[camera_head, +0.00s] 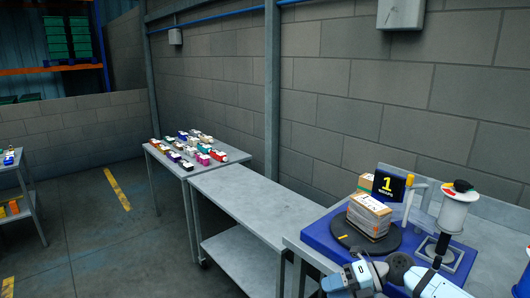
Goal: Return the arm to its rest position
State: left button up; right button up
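Blue-and-white arm links of mine with dark round joints show at the bottom edge, in front of the blue board (318,237). I cannot tell from this view which arm they belong to. No fingertips of either gripper show, so neither gripper's opening can be seen. The links appear close to the front edge of the board, and the rest of the arm is cut off by the frame.
Cardboard boxes (369,215) stand on a black round plate (345,233) beside a "1" sign (388,186). A white spool (453,214) stands to the right. An empty grey table (245,200) adjoins one with several small colored packages (203,159). Open floor (105,245) lies left.

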jog(key=s+a+f+m+t+y+p, duration=0.15)
jog(key=s+a+m+t+y, duration=0.4)
jog(key=m+t, duration=0.6)
jog(key=s+d+f+m+h, duration=0.4)
jog(key=s+f+m+h, duration=0.4)
jog(key=s+m, duration=0.3)
jog(key=s+d+f+m+h+p, duration=0.1)
jog(key=s+d+f+m+h, duration=0.3)
jog(key=s+f+m+h, duration=0.4)
jog(key=s+f+m+g, duration=0.1)
jog(key=s+m, duration=0.2)
jog(key=m, duration=0.1)
jog(key=shift+s+d, duration=0.2)
jog(key=shift+f, duration=0.1)
